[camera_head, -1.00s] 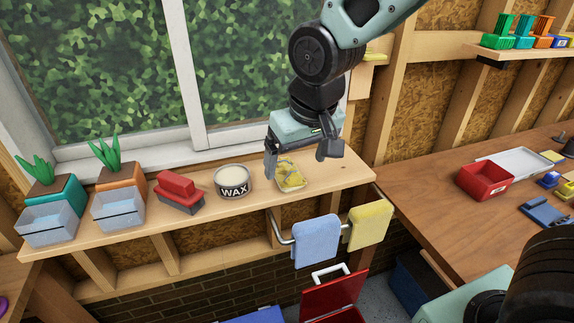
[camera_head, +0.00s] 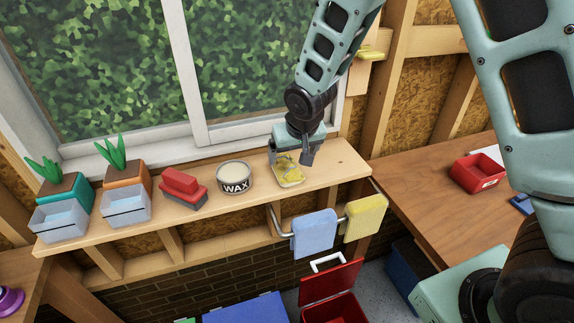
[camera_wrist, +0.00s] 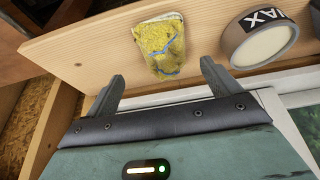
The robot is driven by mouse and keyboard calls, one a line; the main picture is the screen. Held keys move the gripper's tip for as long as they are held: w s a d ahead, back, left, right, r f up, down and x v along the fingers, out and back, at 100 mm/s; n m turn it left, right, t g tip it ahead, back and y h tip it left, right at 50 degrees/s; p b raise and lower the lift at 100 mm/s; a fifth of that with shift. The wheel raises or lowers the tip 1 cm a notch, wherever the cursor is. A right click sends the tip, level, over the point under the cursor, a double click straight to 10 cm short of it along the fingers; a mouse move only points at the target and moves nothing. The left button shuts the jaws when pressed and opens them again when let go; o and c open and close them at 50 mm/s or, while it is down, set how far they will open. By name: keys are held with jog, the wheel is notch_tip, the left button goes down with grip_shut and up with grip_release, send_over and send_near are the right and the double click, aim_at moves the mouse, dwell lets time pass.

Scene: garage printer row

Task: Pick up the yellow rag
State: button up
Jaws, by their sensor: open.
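A crumpled yellow rag (camera_head: 289,172) with blue marks lies on the wooden shelf below the window, on what looks like a pale tray or wrapper. It also shows in the wrist view (camera_wrist: 160,47), just beyond my fingertips and roughly centred between them. My gripper (camera_head: 292,160) is open and points down over the rag, with nothing held. In the wrist view my gripper (camera_wrist: 162,70) has one finger on each side of the rag's near end, apart from it. A second, flat yellow cloth (camera_head: 365,218) hangs on the rail below the shelf.
The window is behind. A blue cloth (camera_head: 315,234) hangs on the rail.

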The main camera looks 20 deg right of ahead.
aim_at(288, 162)
jog(key=shift+a+p+x, duration=0.2)
jog(key=shift+p+x, duration=0.55)
jog(key=shift+x, duration=0.4)
jog(key=shift+a+p+x, duration=0.15)
jog(key=shift+p+x, duration=0.55)
jog(key=shift+x, duration=0.45)
jog(key=shift+w+f, duration=0.4)
jog(key=shift+f, duration=0.1)
jog(key=c, duration=1.1)
jog(key=shift+c, duration=0.2)
jog(key=shift+r, duration=0.15)
notch_tip(288, 162, up, 10)
jog(key=b, duration=0.3)
